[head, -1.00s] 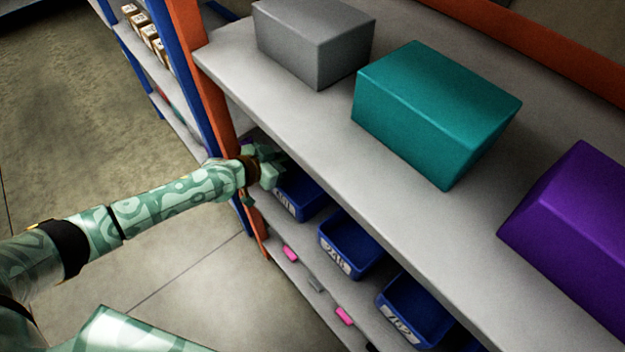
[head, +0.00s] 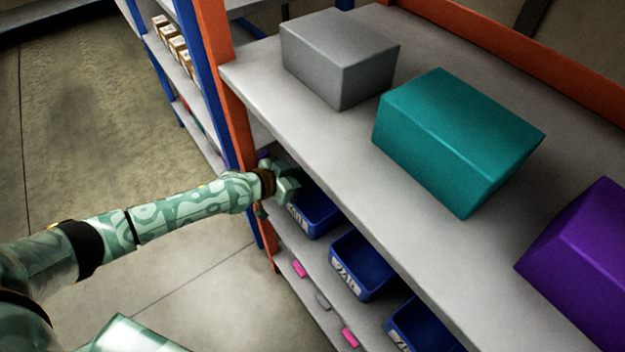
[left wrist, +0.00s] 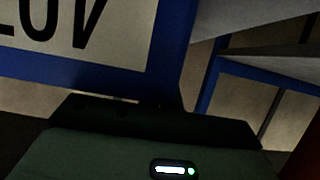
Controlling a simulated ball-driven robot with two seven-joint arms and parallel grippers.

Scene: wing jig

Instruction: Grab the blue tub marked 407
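A blue tub (head: 322,220) stands on the shelf level under the big grey board, nearest the orange post. Its label is partly covered in the head view. In the left wrist view the blue tub (left wrist: 172,45) is very close, and its white label shows large black characters upside down, cut off by the frame, consistent with 407. My left gripper (head: 290,183) is at this tub's left end, by its rim. Whether it touches the tub, and how its fingers stand, I cannot tell. My right gripper is out of view.
More blue tubs stand along the same shelf, one (head: 362,265) beside it and another (head: 425,325) nearer. The upper shelf board (head: 330,150) overhangs them, bearing grey (head: 340,60), teal (head: 455,140) and purple (head: 585,270) boxes. The orange post (head: 220,90) is close to my left wrist.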

